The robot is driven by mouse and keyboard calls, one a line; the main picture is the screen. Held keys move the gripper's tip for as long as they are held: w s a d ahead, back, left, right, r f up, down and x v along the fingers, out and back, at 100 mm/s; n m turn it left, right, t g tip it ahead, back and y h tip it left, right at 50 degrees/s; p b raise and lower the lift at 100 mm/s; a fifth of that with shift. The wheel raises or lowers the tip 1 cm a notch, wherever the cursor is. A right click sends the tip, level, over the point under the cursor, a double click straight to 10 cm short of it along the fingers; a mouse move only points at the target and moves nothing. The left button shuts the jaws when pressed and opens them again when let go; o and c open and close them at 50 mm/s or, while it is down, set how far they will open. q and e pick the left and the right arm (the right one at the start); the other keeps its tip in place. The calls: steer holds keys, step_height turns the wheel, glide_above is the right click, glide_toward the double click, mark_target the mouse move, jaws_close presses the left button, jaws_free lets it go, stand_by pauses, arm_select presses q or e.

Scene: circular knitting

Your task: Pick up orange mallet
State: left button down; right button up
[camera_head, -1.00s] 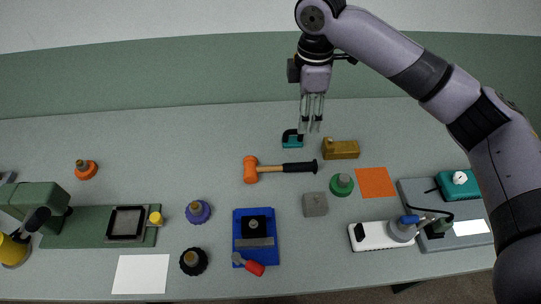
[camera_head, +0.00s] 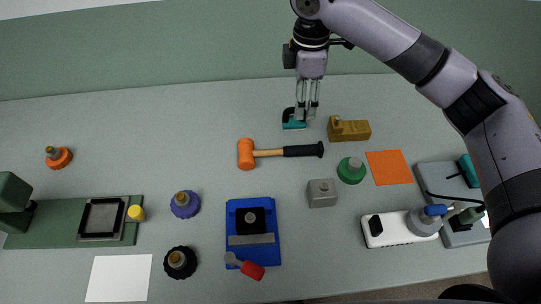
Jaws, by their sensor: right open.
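The orange mallet (camera_head: 246,154) lies flat on the table near the middle. Its orange head is at the left and its wooden and black handle (camera_head: 300,151) points right. My right gripper (camera_head: 306,118) hangs fingers down behind the handle's right end, apart from the mallet. Its fingers are open. A teal and black tool (camera_head: 291,124) sits beside and partly behind its fingers; I cannot tell whether they touch. My left gripper is not in view.
A yellow-brown block (camera_head: 350,130) is right of my right gripper. A grey block (camera_head: 321,193), a green knob (camera_head: 351,170) and a blue tray (camera_head: 231,258) lie nearer the front. An orange square (camera_head: 389,167) lies at right.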

steer(key=p, duration=0.2)
glide_above(295, 148)
steer(key=f, duration=1)
steer(key=shift+w+d+f, duration=0.1)
steer(key=shift+d+f, duration=0.2)
steer(key=shift+f, duration=0.65)
steer(key=shift+a+f+p, duration=0.1)
steer(key=shift+f+p, duration=0.2)
steer(key=shift+p, duration=0.15)
steer(key=f, duration=0.1)
steer(key=f+p, duration=0.1)
steer(key=f, duration=0.1)
steer(key=shift+a+f, duration=0.2)
steer(key=shift+f, duration=0.55)
jaws_close()
